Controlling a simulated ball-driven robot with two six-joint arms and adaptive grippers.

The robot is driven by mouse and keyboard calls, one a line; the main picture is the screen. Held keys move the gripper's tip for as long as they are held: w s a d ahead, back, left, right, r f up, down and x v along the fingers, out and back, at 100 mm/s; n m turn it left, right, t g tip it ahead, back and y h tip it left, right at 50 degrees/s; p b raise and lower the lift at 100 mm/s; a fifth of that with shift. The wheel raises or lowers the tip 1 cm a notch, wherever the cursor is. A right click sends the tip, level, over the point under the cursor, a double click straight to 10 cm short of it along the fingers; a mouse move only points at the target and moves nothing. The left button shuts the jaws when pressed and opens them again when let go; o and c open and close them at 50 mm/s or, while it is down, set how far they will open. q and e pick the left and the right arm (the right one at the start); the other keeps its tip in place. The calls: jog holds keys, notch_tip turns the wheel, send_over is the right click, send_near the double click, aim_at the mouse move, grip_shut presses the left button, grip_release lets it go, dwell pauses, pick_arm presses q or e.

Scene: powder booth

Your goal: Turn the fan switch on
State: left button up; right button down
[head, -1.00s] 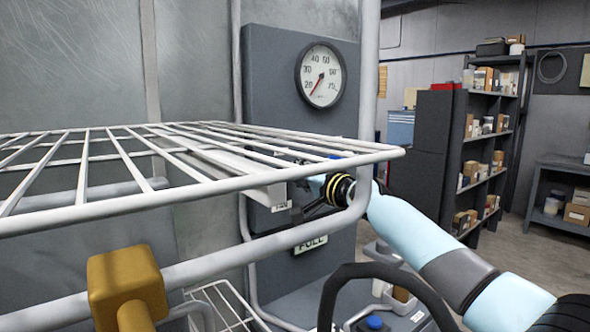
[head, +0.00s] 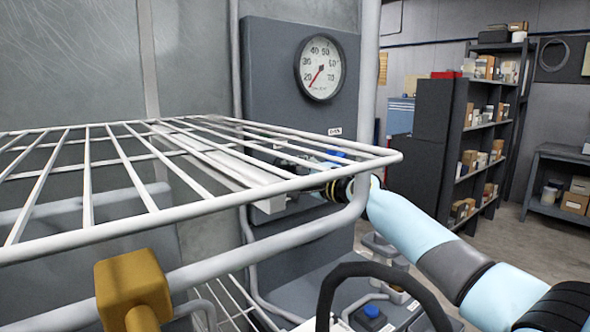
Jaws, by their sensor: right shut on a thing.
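My right gripper (head: 299,170) reaches in behind the wire rack to the grey control panel (head: 272,68). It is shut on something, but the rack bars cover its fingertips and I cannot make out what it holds. A blue part (head: 335,154) shows just above the wrist, partly behind the rack. A small white label (head: 335,131) sits on the panel above it, too small to read surely. I cannot pick out the fan switch itself; that part of the panel is largely hidden by rack and gripper. My left gripper is not in view.
The white wire rack (head: 88,205) and its thick rail (head: 285,244) stand close in front. A round gauge (head: 320,68) is on the panel. A yellow block (head: 131,283) is at lower left. A black hoop (head: 395,272) is in front. Shelves (head: 487,120) stand behind at right.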

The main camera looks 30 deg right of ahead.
jog(key=shift+f, duration=0.1)
jog(key=c, duration=1.3)
grip_release()
jog(key=shift+c, duration=0.2)
jog(key=s+d, duration=0.1)
jog(key=s, duration=1.1)
jog(key=shift+d, duration=0.35)
